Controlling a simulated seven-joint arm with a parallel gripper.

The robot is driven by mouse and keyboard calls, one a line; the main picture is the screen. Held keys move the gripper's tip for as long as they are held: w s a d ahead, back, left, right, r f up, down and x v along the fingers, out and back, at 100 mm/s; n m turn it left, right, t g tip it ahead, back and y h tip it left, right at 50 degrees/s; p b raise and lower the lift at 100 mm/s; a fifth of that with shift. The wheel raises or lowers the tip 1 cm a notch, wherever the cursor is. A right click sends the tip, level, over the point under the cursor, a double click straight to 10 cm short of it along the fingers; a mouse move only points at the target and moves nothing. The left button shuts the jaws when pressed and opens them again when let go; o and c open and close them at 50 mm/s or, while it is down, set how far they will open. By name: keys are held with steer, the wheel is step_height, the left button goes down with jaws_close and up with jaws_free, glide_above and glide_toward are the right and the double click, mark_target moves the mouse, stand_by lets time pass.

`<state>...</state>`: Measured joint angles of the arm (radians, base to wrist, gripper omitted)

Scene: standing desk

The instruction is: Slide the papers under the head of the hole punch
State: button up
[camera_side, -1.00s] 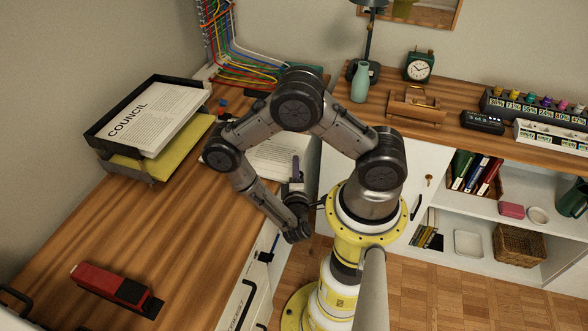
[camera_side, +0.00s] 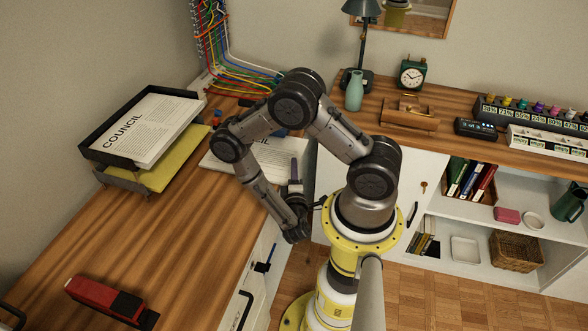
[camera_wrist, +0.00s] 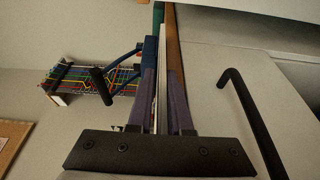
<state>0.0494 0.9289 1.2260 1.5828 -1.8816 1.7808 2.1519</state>
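The white printed papers (camera_side: 226,160) lie on the wooden desk beyond my gripper, partly hidden by my arm. In the wrist view they show nearly edge-on as a thin pale strip (camera_wrist: 163,70). My gripper (camera_side: 295,165) is at their near right edge, by the desk edge. In the wrist view its purple fingers (camera_wrist: 162,90) lie on either side of the strip and look closed on it. A blue device with a black-ended lever, seemingly the hole punch (camera_wrist: 150,55), is just beyond the fingertips. In the side view my arm mostly hides it; whether the papers are under its head cannot be told.
A black tray rack (camera_side: 88,152) with a COUNCIL sheet stands left of the papers. Coloured cables (camera_side: 232,65) run behind. A red stapler-like object (camera_side: 95,292) lies at the front left. The middle of the left desk is clear.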

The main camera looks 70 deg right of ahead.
steer(key=o, duration=0.4)
steer(key=shift+a, duration=0.1)
steer(key=shift+v, duration=3.7)
